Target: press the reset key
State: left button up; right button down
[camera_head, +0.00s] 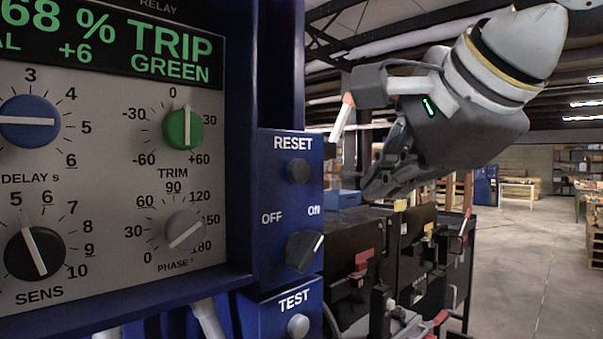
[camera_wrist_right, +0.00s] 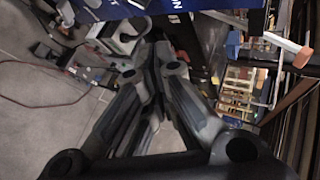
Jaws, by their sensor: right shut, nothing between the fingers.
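The reset key is a dark round button (camera_head: 298,171) below the word RESET on the blue key box (camera_head: 264,205) in the head view. My right gripper (camera_head: 372,190) is to the right of the box, apart from the button, with its fingers pointing down and left. Its fingers are shut and empty; they also show in the right wrist view (camera_wrist_right: 157,55). In the wrist view a blue panel edge with part of a label lies at the top; the reset button cannot be made out there. My left gripper is not in view.
Below RESET are a dark OFF/ON switch (camera_head: 304,251) and a grey TEST button (camera_head: 298,325). The grey dial panel (camera_head: 100,180) with its green-lettered display fills the left. A cluttered black workbench (camera_head: 375,240) stands behind the gripper. Open floor (camera_head: 520,260) lies at the right.

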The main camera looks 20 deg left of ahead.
aim_at(298, 172)
jog(key=shift+s+d+r+t+h, duration=0.3)
jog(key=shift+d+r+t+h, duration=0.15)
jog(key=shift+r+t, duration=0.15)
jog(key=w+a+p, duration=0.3)
jog(key=a, duration=0.5)
jog(key=shift+a+p, duration=0.2)
jog(key=shift+p, duration=0.2)
dwell(1.1)
jog(key=shift+w+a, duration=0.15)
jog(key=shift+a, duration=0.25)
